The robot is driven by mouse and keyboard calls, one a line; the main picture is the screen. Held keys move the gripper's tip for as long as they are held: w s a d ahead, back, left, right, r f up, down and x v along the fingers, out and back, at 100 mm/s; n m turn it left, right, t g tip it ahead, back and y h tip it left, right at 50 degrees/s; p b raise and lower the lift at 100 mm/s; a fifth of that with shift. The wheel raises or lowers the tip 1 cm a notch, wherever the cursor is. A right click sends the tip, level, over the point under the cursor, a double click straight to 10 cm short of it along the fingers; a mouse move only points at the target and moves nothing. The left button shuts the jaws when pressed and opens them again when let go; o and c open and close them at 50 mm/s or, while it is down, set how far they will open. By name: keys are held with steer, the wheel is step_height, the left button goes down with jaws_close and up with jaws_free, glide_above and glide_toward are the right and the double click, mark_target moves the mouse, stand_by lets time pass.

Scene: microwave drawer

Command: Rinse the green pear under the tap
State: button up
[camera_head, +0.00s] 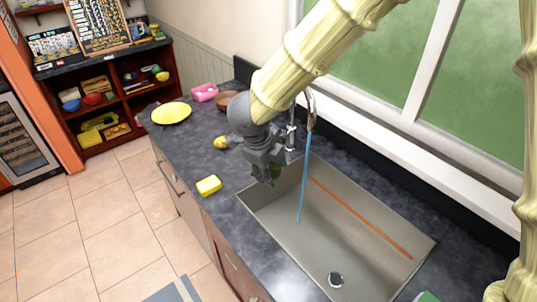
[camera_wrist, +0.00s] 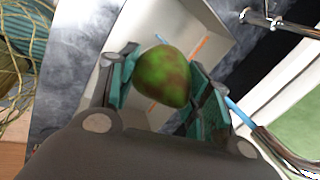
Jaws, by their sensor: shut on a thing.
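My gripper (camera_head: 265,176) is shut on the green pear (camera_wrist: 163,75), which sits between its two teal fingers in the wrist view. The pear is green with reddish-brown patches. In the head view only a small dark green part of it shows behind the fingers. My gripper is over the left end of the grey sink (camera_head: 345,230), left of the tap (camera_head: 311,108). The tap is running: a blue water stream (camera_head: 304,180) falls into the sink. The stream also shows right of my gripper in the wrist view (camera_wrist: 238,110). The pear appears apart from the stream.
A yellow sponge (camera_head: 208,185) lies on the dark counter left of the sink. A yellow plate (camera_head: 171,113), a pink object (camera_head: 204,92), a brown bowl (camera_head: 226,99) and a small yellow item (camera_head: 220,142) stand farther back. An orange strip (camera_head: 362,220) lies along the sink.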

steer(key=shift+s+d+r, duration=0.1)
steer(key=shift+d, duration=0.15)
steer(key=shift+s+d+r, duration=0.25)
steer(key=shift+s+d, duration=0.2)
steer(key=shift+s, duration=0.05)
steer(key=w+d+f, duration=0.2)
steer(key=w+d, duration=0.6)
steer(key=w, duration=0.1)
steer(key=shift+d+f, duration=0.3)
steer(key=shift+f, duration=0.05)
